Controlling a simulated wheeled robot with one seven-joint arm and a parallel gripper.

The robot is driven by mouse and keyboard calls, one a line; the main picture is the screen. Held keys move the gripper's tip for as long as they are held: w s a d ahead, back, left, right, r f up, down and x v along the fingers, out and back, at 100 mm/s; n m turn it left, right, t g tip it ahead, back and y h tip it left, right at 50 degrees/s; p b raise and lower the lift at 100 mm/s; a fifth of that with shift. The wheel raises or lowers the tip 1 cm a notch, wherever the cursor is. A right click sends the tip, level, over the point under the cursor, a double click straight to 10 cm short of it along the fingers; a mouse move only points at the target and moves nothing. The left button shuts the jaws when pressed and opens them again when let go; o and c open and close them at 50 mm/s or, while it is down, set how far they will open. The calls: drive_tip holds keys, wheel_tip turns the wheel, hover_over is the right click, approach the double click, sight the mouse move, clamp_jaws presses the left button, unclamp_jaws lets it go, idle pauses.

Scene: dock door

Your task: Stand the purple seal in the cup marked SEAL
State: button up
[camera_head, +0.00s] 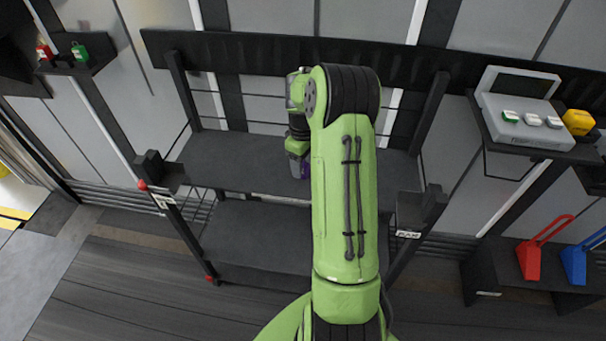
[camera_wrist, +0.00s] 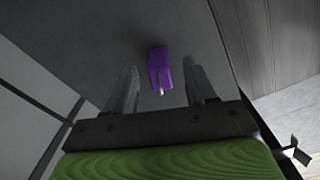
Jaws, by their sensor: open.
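The purple seal (camera_wrist: 158,66) shows in the wrist view as a small purple block with a pale tip, in line with the gap between my fingers. My gripper (camera_wrist: 160,76) is open, with a finger on either side of that gap and space beside the seal. Two dark cup-like holders with white labels stand at the rack's left post (camera_head: 160,174) and right post (camera_head: 420,208). I cannot read which one is marked SEAL.
The dark upper shelf (camera_head: 235,160) is mostly bare, with a lower shelf (camera_head: 250,235) under it. A grey console (camera_head: 520,110) and a yellow block (camera_head: 578,122) are at right, above red (camera_head: 530,260) and blue (camera_head: 574,264) handled things. Red and green items sit on a small upper-left shelf (camera_head: 75,65).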

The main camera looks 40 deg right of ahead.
drive_tip(key=shift+f, duration=0.55)
drive_tip(key=shift+r, duration=0.15)
drive_tip(key=shift+c, duration=0.3)
clamp_jaws()
wheel_tip(320, 180, up, 10)
drive_tip(key=p, duration=0.3)
drive_tip(key=shift+p, duration=0.4)
